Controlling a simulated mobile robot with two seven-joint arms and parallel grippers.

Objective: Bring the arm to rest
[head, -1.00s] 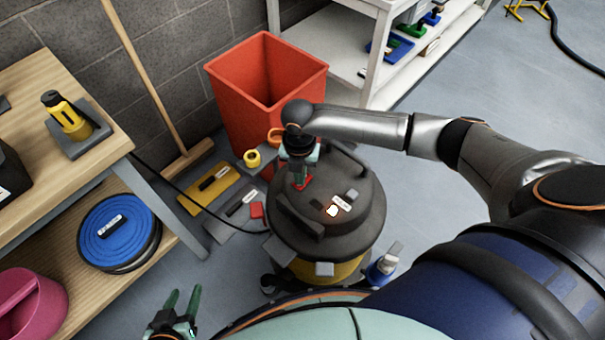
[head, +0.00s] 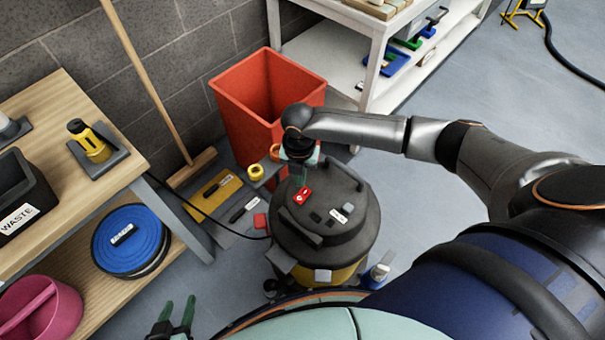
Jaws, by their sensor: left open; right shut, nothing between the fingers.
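My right gripper (head: 301,178) is above the lid of a round black-and-yellow vacuum-like machine (head: 352,238). Its fingers point down and are shut, with nothing seen between them. Just below its tips is a red part with a white mark (head: 302,196) on the lid; contact cannot be made out. The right arm reaches in from the right side. My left gripper (head: 176,314) is open and empty at the bottom left edge, over the floor. Its two green fingers stand apart, and the rest of that arm is out of the frame.
A red bin (head: 234,115) stands behind the machine. Left is a wooden bench (head: 60,105) with a black WASTE box (head: 22,192) and a blue reel (head: 130,240) on its lower shelf. A broom leans on the wall. A white shelf (head: 325,55) is behind.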

